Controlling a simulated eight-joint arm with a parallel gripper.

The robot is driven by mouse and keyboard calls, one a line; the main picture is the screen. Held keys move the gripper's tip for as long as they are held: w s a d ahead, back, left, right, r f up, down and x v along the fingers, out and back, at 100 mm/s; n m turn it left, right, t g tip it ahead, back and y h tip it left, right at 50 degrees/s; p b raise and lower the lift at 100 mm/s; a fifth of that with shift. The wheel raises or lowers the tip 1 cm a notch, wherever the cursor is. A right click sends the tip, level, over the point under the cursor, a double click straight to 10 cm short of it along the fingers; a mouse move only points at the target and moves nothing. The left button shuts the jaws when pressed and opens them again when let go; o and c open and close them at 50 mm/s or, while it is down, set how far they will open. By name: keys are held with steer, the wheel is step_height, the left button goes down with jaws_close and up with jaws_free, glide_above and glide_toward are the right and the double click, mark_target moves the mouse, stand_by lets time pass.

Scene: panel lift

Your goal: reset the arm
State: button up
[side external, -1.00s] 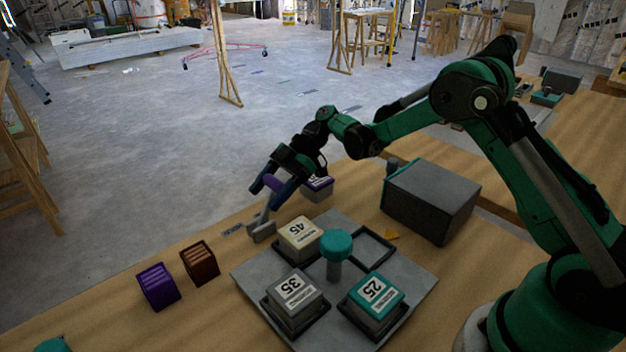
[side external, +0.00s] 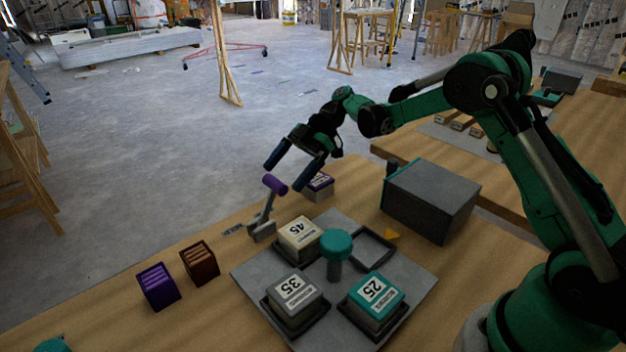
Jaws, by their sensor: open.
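My gripper (side external: 291,172) is open and empty. It hangs above the back edge of the wooden table, its two blue fingers pointing down and to the left. Just below the fingers is a lever with a purple handle (side external: 274,184) and a grey base (side external: 262,232). The lever stands tilted and apart from the fingers. My arm reaches in from the right, with the elbow high.
A grey tray (side external: 334,288) holds blocks marked 45 (side external: 299,232), 35 (side external: 294,289) and 25 (side external: 376,292) around a teal knob (side external: 336,244); one frame (side external: 373,247) is empty. A white-purple block (side external: 318,186), a grey box (side external: 431,202), and purple (side external: 158,287) and brown (side external: 200,263) blocks stand nearby.

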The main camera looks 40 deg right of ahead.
steer(key=shift+d+r, duration=0.25)
steer(key=shift+d, duration=0.1)
steer(key=s+a+r+m+t+h, duration=0.2)
steer(key=s+r+m+h, duration=0.35)
steer(key=m, duration=0.35)
steer(key=s+d+f+m+t+h, duration=0.1)
steer(key=s+d+m+t+h, duration=0.2)
steer(key=s+m, duration=0.6)
steer(key=shift+s+d+t+h, duration=0.2)
steer(key=shift+s+t+h, duration=0.45)
steer(key=shift+t+h, duration=0.65)
steer(key=shift+g, duration=0.3)
steer(key=shift+c, duration=0.4)
